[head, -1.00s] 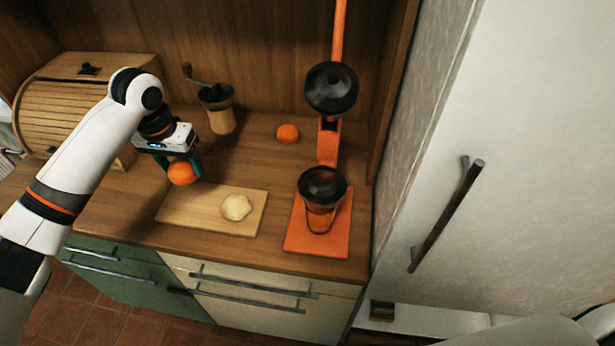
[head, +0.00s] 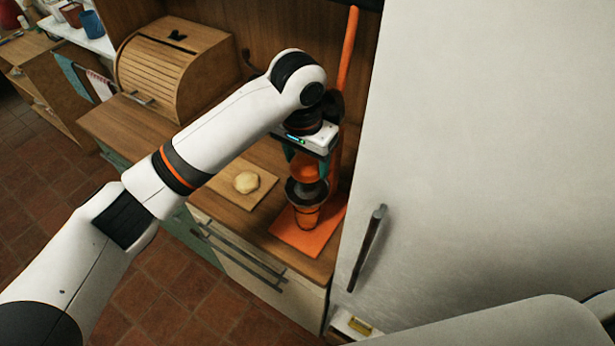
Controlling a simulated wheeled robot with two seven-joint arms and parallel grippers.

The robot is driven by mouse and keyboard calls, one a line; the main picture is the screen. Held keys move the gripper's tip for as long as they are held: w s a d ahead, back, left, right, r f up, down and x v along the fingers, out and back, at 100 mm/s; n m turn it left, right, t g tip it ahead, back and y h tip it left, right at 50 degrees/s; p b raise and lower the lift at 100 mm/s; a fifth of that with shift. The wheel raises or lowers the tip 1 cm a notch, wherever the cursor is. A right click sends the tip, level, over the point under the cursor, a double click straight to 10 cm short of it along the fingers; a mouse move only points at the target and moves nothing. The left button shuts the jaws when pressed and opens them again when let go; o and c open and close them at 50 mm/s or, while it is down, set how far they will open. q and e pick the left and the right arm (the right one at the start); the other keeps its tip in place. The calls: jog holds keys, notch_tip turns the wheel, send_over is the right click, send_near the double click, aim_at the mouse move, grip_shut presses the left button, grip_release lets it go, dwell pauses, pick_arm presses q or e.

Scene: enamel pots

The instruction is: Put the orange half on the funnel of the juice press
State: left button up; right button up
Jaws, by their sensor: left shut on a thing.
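My left gripper (head: 305,164) points down with its teal fingers shut on the orange half (head: 307,172). It holds the orange half directly over the dark funnel (head: 305,195) of the orange juice press (head: 316,238). The orange half is close above the funnel rim; whether they touch I cannot tell. The press stands on the counter at the right end, its orange lever (head: 348,45) raised. The upper part of the press is mostly hidden behind my left arm. My right gripper is not in view.
A cutting board (head: 262,190) with a pale round piece of food (head: 246,182) lies left of the press. A wooden bread box (head: 172,62) stands at the back left. A pale cabinet door with a dark handle (head: 368,245) closes off the right side.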

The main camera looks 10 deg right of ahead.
aim_at(306, 189)
pick_arm(q)
notch_tip(306, 189, down, 2)
jog(key=shift+a+f, duration=0.1)
jog(key=shift+a, duration=0.05)
notch_tip(306, 189, down, 3)
jog(key=shift+f+p, duration=0.1)
jog(key=shift+p, duration=0.5)
jog(key=shift+f, duration=0.35)
jog(key=shift+f, duration=0.1)
jog(key=o, duration=1)
jog(key=shift+r, duration=0.45)
jog(key=r+b, duration=0.1)
jog(key=r, duration=0.2)
jog(key=r+b, duration=0.1)
jog(key=r, duration=0.3)
jog(key=s+r+b, duration=0.1)
jog(key=r, duration=0.3)
jog(key=shift+a+r, duration=0.15)
jog(key=shift+a, duration=0.25)
